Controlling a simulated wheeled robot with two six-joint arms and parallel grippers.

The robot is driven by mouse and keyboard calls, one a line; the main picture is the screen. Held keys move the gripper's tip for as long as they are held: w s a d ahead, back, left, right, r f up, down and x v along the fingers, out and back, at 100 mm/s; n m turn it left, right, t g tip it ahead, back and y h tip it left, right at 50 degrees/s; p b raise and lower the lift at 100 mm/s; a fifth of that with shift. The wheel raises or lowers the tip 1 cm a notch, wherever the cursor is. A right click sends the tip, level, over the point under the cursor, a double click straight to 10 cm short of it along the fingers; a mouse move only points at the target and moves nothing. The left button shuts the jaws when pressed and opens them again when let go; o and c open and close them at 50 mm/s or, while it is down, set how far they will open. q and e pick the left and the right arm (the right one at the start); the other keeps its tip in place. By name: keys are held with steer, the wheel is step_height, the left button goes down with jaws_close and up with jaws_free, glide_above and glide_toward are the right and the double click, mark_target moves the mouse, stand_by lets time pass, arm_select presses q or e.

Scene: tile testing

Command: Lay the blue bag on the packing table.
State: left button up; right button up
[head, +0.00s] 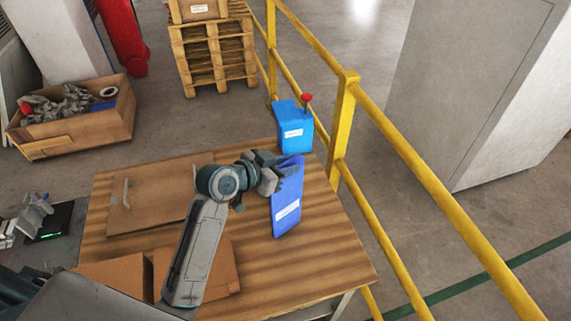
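The blue bag (287,205), flat with a white label, is at my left gripper (283,165) in the head view. The gripper's fingers are at the bag's top edge and appear closed on it. The bag is tilted over the right half of the wooden packing table (330,265). I cannot tell whether its lower end touches the tabletop.
A blue container (294,135) with a red knob (307,97) stands at the table's back corner. Cardboard (150,195) lies on the left, with open boxes (115,275) in front. A yellow railing (343,120) runs along the right. The table's front right is clear.

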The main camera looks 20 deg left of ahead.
arm_select(q)
steer(key=shift+r, duration=0.15)
steer(key=shift+s+a, duration=0.3)
steer(key=b+v, duration=0.2)
steer(key=v, duration=0.9)
steer(key=shift+r, duration=0.2)
